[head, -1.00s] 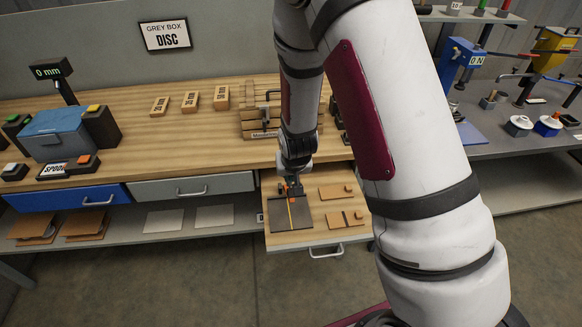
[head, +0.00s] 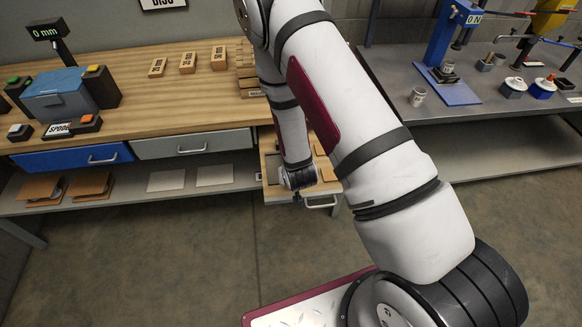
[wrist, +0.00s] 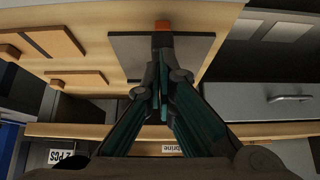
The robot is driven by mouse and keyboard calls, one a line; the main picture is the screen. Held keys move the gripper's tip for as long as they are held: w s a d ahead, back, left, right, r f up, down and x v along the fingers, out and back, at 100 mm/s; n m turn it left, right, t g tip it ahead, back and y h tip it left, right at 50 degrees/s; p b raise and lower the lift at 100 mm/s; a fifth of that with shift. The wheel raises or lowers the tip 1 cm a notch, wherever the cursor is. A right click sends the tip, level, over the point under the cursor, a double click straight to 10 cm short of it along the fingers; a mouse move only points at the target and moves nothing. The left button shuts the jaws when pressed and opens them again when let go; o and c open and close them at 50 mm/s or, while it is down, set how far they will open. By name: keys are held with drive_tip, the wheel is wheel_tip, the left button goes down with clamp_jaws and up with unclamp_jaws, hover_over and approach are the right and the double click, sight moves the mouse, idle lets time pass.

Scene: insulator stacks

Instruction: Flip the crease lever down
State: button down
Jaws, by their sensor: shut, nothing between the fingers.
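In the wrist view a dark grey plate (wrist: 193,48) lies on the pale wooden surface of an open drawer. An orange-tipped dark lever (wrist: 163,27) shows over the plate, in line with my fingertips. I take it as the crease lever. My gripper (wrist: 160,68) is shut and empty, its fingertips close to the lever's dark bar. I cannot tell whether they touch it, and its base is hidden behind the fingers.
Brown boards (wrist: 55,42) lie on the drawer beside the plate. The drawer handle (head: 320,204) shows in the head view, just right of my wrist. A closed grey drawer (head: 195,144) and a blue drawer (head: 75,155) are left. The floor in front is clear.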

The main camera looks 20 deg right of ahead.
drive_tip(key=shift+s+f+t, duration=0.15)
drive_tip(key=shift+f+t, duration=0.15)
drive_tip(key=shift+f, duration=0.3)
drive_tip(key=shift+s+f+t, duration=0.15)
drive_tip(key=shift+f+t, duration=0.15)
drive_tip(key=shift+f, duration=0.25)
drive_tip(key=shift+a+f, duration=0.1)
